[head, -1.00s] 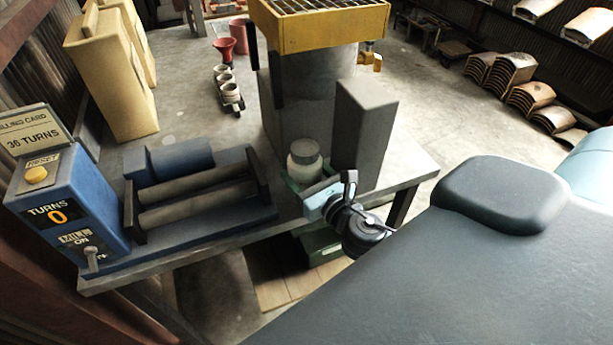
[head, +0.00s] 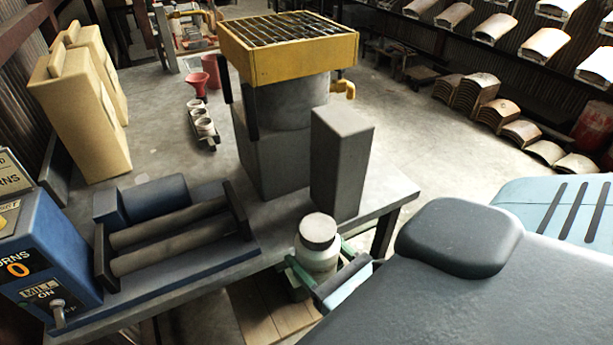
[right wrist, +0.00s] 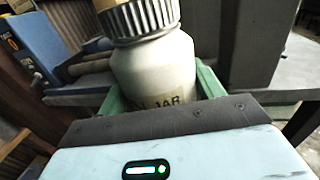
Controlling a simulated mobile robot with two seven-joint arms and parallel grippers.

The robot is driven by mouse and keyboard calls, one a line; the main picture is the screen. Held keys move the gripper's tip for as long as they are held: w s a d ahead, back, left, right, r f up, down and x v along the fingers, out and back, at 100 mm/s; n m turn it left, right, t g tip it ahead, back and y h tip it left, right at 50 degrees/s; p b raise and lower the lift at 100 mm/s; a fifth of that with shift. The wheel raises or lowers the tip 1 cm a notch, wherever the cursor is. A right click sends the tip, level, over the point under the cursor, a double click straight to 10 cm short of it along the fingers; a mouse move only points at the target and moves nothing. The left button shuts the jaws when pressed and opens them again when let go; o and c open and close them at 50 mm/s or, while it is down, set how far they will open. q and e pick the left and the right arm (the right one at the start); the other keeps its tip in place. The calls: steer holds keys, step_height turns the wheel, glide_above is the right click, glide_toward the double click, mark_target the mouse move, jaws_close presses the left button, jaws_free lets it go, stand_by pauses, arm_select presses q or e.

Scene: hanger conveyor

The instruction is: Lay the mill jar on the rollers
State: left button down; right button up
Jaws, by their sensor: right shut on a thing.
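In the right wrist view the jar (right wrist: 155,75) shows a ribbed lid and a label ending in "JAR", between the green fingers. The two grey rollers (head: 178,245) lie bare in the blue mill frame, left of the jar. The jar's underside is mostly hidden. My left gripper is not in view.
The blue control box (head: 48,240) at the left shows 0 turns and has a switch. A dark upright block (head: 340,165) and a kiln with a yellow grated top (head: 285,50) stand on the bench behind the jar. The bench strip right of the rollers is clear.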

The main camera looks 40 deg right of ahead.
steer(key=shift+s+a+r, duration=0.1)
steer(key=shift+s+r, duration=0.05)
steer(key=shift+s, duration=0.15)
steer(key=shift+y, duration=0.3)
steer(key=w+a, duration=0.1)
steer(key=w, duration=0.1)
steer(key=w+a, duration=0.2)
steer(key=shift+w+a, duration=0.25)
steer(key=shift+a, duration=0.05)
